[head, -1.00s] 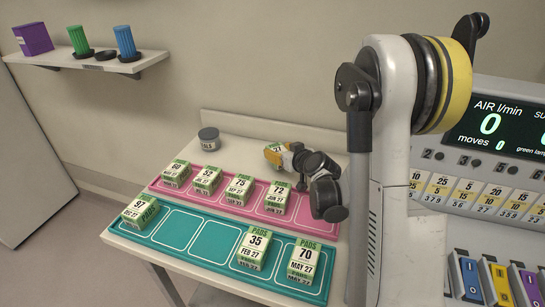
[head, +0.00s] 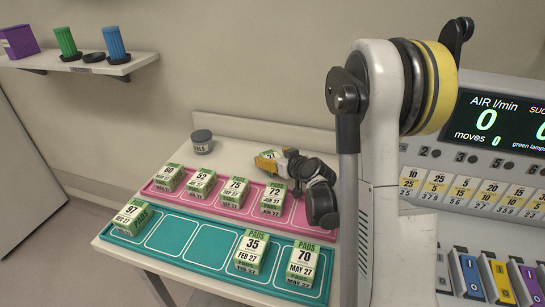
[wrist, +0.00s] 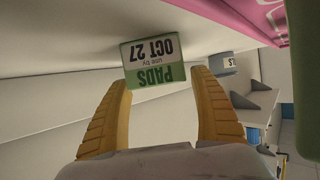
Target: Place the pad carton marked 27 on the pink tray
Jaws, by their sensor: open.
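A green and white pad carton (wrist: 155,62) shows upside down in the wrist view, reading "PADS use by OCT 27". It sits between and just beyond my open gripper's yellow fingertips (wrist: 160,80), with small gaps visible. In the head view my gripper (head: 268,161) is low behind the pink tray, over the pale tabletop, and mostly hides this carton (head: 269,154); its large number is too small to read surely. The pink tray (head: 318,233) holds cartons marked 60 (head: 168,177), 52 (head: 201,183), 75 (head: 234,192) and 72 (head: 271,198). Its right end looks empty.
The teal tray (head: 205,245) in front holds cartons 97 (head: 131,216), 35 (head: 251,250) and 70 (head: 302,263), with empty cells between 97 and 35. A display console (head: 500,115) stands at right.

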